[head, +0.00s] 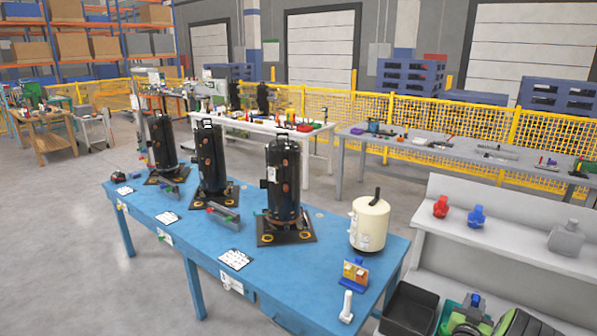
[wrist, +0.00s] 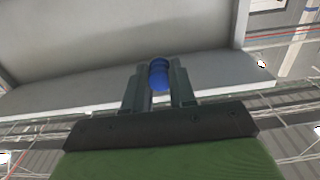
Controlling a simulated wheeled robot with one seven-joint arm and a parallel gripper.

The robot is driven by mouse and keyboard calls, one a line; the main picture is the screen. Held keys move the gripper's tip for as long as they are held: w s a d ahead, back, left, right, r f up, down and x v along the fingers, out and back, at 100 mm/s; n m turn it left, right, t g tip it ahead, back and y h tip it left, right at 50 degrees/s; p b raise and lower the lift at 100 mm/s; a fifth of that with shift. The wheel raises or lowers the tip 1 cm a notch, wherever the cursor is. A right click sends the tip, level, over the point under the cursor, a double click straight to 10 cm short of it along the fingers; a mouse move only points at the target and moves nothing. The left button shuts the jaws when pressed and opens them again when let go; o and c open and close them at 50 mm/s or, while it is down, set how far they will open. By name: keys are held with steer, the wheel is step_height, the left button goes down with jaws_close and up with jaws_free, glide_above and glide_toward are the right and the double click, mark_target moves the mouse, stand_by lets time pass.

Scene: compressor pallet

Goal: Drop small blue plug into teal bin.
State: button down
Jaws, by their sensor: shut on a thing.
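My gripper (head: 468,315) is at the lower right in the head view, in front of the grey shelf unit. It is shut on the small blue plug (head: 476,299). In the wrist view the plug (wrist: 159,75) sits between the tips of the two dark fingers (wrist: 159,88). The teal bin (head: 446,318) shows in part at the bottom right, beside a black bin. My gripper and arm hide much of it. The gripper and plug appear over or in front of it; I cannot tell their height above it.
The black bin (head: 409,310) stands left of the teal bin. A red item (head: 440,207), a blue item (head: 476,216) and a grey item (head: 566,239) stand on the upper shelf (head: 510,242). The blue table (head: 330,262) with black compressors (head: 284,185) is to the left.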

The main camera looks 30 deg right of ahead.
step_height(320, 180, down, 4)
steer(key=shift+r+b, duration=0.2)
steer(key=shift+b, duration=0.85)
steer(key=c, duration=0.8)
jaws_free()
steer(key=shift+c, duration=0.2)
steer(key=shift+s, duration=0.1)
